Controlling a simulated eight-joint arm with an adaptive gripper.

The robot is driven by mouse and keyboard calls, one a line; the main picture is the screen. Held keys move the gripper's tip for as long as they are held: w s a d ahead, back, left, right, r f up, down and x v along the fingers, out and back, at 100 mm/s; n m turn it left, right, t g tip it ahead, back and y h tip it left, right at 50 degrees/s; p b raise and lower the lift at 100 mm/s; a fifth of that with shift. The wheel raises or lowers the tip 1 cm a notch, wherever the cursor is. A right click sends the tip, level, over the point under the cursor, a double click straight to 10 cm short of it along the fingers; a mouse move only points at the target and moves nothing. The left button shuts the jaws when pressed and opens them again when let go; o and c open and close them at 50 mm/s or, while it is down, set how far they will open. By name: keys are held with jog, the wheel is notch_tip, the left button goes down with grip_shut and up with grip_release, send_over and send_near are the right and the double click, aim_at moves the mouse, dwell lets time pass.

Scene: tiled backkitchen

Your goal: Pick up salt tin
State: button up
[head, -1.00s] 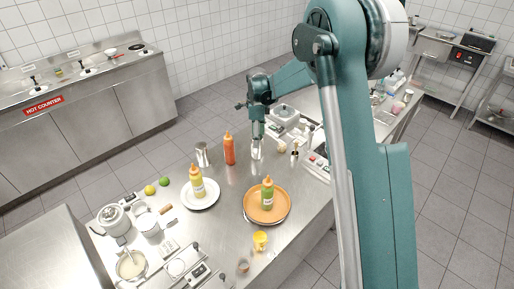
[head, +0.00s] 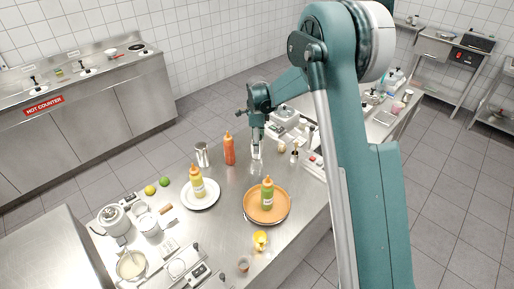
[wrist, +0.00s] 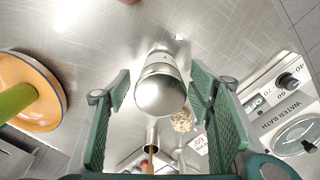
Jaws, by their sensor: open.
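A shiny metal tin with a rounded top, which looks like the salt tin (wrist: 160,92), stands upright on the steel table in the wrist view. No label on it can be read. It also shows in the head view as a small pale shape (head: 257,153) under my gripper (head: 257,143). My gripper points down and is open. In the wrist view its two green fingers stand left and right of the tin, with a visible gap on each side. Part of the tin is hidden by the gripper in the head view.
An orange plate (head: 281,214) with a green bottle (head: 267,194) is nearby. A red bottle (head: 229,150) and a metal cup (head: 202,155) stand left of my gripper. A water bath (wrist: 270,97) and a pale lumpy item (wrist: 182,121) are close to the right finger.

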aim_at(255, 156)
jog(key=shift+f, duration=2.2)
jog(key=c, duration=1.2)
